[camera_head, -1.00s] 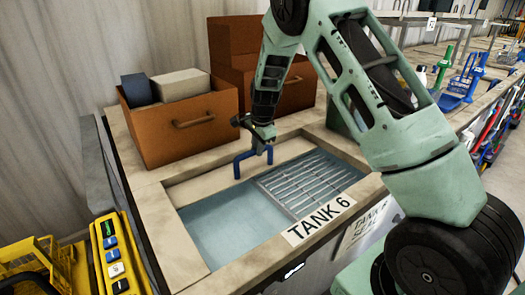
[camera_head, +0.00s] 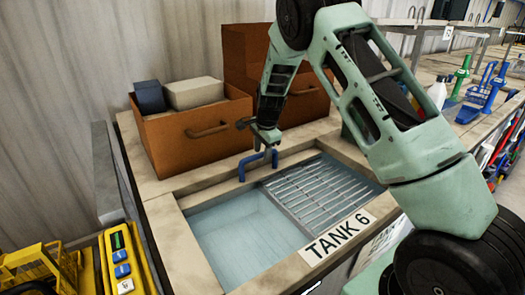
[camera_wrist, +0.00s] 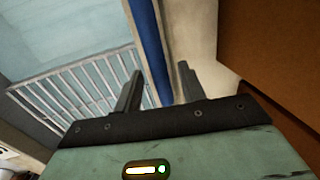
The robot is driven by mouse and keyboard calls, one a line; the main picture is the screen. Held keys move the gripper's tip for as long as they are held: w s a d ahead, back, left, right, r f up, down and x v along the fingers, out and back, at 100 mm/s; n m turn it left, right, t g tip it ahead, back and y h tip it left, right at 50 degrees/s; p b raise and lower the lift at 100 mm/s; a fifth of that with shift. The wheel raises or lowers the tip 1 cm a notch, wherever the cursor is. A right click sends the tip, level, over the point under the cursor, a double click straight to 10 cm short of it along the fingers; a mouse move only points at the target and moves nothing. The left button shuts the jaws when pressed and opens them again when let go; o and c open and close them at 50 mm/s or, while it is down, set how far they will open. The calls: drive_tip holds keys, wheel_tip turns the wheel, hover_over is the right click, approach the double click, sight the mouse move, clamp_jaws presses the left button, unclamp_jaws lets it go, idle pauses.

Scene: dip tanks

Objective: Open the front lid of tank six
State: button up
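Tank six (camera_head: 235,283) has a pale stone-coloured rim and a "TANK 6" label (camera_head: 338,236) at its front. Its opening shows bluish water (camera_head: 235,232) at the left and a metal grate (camera_head: 318,190) at the right. A blue handle (camera_head: 258,163) stands at the back edge of the opening; I cannot tell a separate lid panel from the pale strip behind it. My gripper (camera_head: 266,140) points down at the handle. In the wrist view my gripper (camera_wrist: 161,80) has its fingers apart, with the blue handle (camera_wrist: 149,45) passing between them; contact is unclear.
A brown box (camera_head: 195,135) holding a dark and a pale block stands behind the tank, close to my gripper. Another brown box (camera_head: 300,98) is behind my forearm. A yellow control panel (camera_head: 130,262) is at the lower left. A white bottle (camera_head: 437,94) stands at the right.

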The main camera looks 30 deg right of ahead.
drive_tip(key=s+r+b, duration=0.1)
drive_tip(key=r+b, duration=0.1)
drive_tip(key=r, duration=0.6)
drive_tip(key=s+r+b, duration=0.2)
drive_tip(key=r+b, duration=0.1)
drive_tip(key=r, duration=0.6)
drive_tip(key=shift+s, duration=0.25)
drive_tip(key=s+a+f+n+g+y+b, duration=0.15)
drive_tip(key=s+a+f+n, duration=0.25)
drive_tip(key=s+a+n, duration=0.5)
drive_tip(key=s+a+f+n+b, duration=0.2)
drive_tip(key=s+a+f+n, duration=0.15)
drive_tip(key=s+a, duration=0.7)
drive_tip(key=s+a+f+n+b, duration=0.1)
drive_tip(key=s+a+f+n, duration=0.2)
drive_tip(key=s+n, duration=0.3)
drive_tip(key=s+a+f+n, duration=0.4)
drive_tip(key=s+n, duration=0.3)
drive_tip(key=s, duration=0.5)
drive_tip(key=shift+s+a+g+h+b, duration=0.35)
drive_tip(key=shift+h, duration=0.1)
